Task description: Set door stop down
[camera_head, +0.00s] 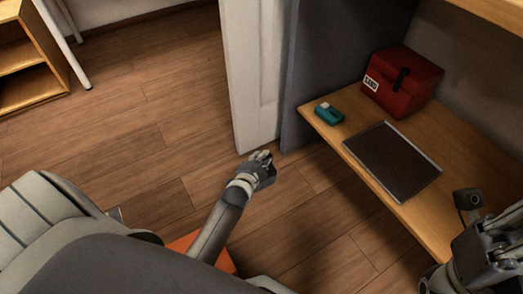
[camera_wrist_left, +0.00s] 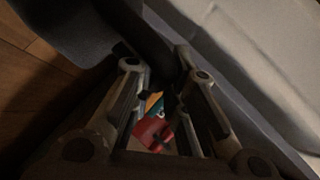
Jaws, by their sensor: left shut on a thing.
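My left gripper (camera_head: 264,163) is low over the wood floor, beside the foot of the white panel. It is shut on the door stop, which the fingers mostly hide. In the left wrist view the two fingers of my left gripper (camera_wrist_left: 165,80) close in from both sides, with dark shapes between them. A small red piece with yellow and teal shows between the fingers, but I cannot tell what it is. I cannot tell whether the door stop touches the floor. My right gripper (camera_head: 475,225) is partly in view at the lower right, its fingers unclear.
The white panel (camera_head: 250,80) and a grey partition (camera_head: 297,75) stand close by. A wooden desk (camera_head: 425,215) at the right holds a red box (camera_head: 402,85), a teal device (camera_head: 328,113) and a dark flat panel (camera_head: 393,160). Open floor (camera_head: 150,130) lies left.

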